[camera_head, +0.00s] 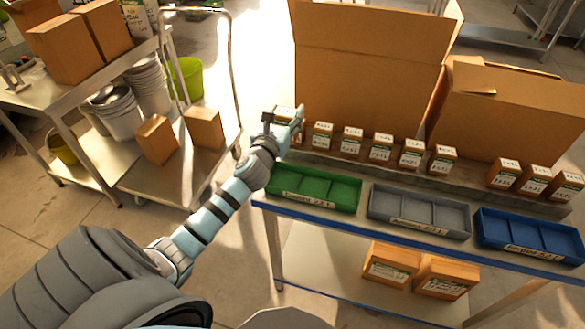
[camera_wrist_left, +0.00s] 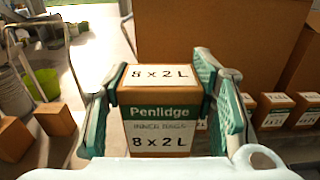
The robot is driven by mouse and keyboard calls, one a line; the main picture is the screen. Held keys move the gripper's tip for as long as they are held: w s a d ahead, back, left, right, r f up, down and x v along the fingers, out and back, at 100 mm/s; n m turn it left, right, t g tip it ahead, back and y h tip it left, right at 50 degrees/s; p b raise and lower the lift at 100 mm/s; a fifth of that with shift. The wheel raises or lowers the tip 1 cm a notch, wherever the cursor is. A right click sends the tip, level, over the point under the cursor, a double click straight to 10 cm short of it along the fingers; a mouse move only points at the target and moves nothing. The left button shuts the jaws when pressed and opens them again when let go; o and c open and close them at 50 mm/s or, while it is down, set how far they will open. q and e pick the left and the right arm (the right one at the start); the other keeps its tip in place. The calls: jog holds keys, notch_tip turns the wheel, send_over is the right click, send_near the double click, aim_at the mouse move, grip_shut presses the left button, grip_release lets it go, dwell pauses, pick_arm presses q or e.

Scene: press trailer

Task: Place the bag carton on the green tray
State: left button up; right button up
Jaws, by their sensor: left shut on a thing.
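The bag carton (camera_wrist_left: 158,122) is a small brown box with white and green labels reading "Penlidge" and "8 x 2 L". In the left wrist view it stands upright between the fingers of my left gripper (camera_wrist_left: 162,108), which is shut on it. In the head view my left gripper (camera_head: 284,124) is at the left end of the row of small cartons, and it partly hides the held carton (camera_head: 285,112). The green tray (camera_head: 313,188) lies at the front left of the table, nearer than the gripper, with empty compartments. My right gripper is not in view.
Several similar cartons (camera_head: 380,147) stand in a row behind the trays. A grey tray (camera_head: 419,211) and a blue tray (camera_head: 530,235) lie right of the green one. Large open boxes (camera_head: 365,70) stand behind. A trolley (camera_head: 170,170) stands left.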

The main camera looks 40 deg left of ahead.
pick_arm(q)
jog(key=f+b, duration=0.4)
jog(key=f, duration=0.2)
jog(key=s+f+b, duration=0.1)
jog(key=f+b, duration=0.3)
jog(key=f, duration=0.2)
jog(key=f+b, duration=0.4)
jog(key=f, duration=0.1)
jog(key=shift+s+d+f, duration=0.1)
jog(key=shift+s+f, duration=0.05)
jog(key=shift+f, duration=0.25)
jog(key=shift+s+r, duration=0.3)
jog(key=shift+r, duration=0.05)
jog(key=shift+f, duration=0.15)
jog(key=o, duration=0.8)
jog(key=shift+f, duration=0.15)
jog(key=o, duration=0.4)
jog(key=shift+w, duration=0.1)
jog(key=shift+o, duration=0.2)
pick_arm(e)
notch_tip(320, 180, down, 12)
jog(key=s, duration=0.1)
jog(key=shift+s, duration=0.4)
